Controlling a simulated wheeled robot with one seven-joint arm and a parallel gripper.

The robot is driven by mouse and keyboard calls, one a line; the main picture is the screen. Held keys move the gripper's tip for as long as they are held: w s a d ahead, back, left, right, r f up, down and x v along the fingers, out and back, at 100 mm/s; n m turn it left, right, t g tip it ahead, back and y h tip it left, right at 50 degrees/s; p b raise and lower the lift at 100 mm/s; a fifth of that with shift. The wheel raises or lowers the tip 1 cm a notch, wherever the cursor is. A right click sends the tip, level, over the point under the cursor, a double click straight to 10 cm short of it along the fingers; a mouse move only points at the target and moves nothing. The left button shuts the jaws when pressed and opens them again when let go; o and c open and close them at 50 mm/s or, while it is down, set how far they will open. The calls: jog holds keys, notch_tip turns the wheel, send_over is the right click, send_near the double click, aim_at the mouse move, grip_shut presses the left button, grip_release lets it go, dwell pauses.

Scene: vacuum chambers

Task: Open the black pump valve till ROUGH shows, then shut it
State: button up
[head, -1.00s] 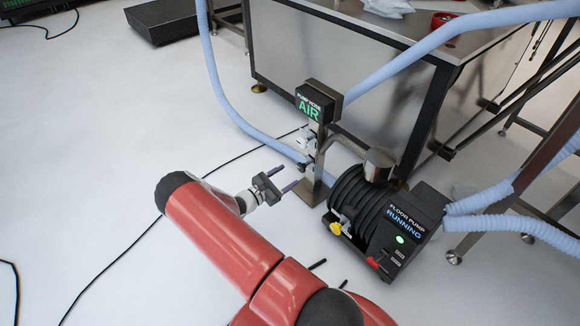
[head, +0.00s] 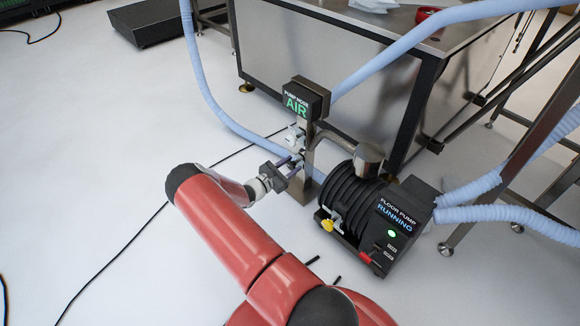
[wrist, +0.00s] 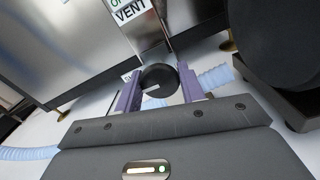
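The black pump valve is a round black knob (wrist: 158,79) with a pale mark; in the wrist view it sits between my two purple fingers. My gripper (wrist: 160,92) is open around it, one finger at each side; I cannot tell whether they touch it. In the head view my gripper (head: 289,167) reaches the metal post under the pump line display (head: 303,101), which reads AIR in green. The knob is mostly hidden there by the fingers.
The floor pump (head: 378,214) stands right of the post, reading RUNNING with a green light. A VENT label (wrist: 130,12) shows above the knob in the wrist view. Blue hoses (head: 440,35) and a steel bench (head: 310,50) lie behind.

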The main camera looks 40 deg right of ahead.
jog(key=c, duration=0.4)
jog(key=shift+c, duration=0.2)
jog(key=shift+n, duration=0.3)
jog(key=n, duration=0.7)
jog(key=shift+b, duration=0.35)
jog(key=n, duration=0.5)
jog(key=shift+n, duration=2.6)
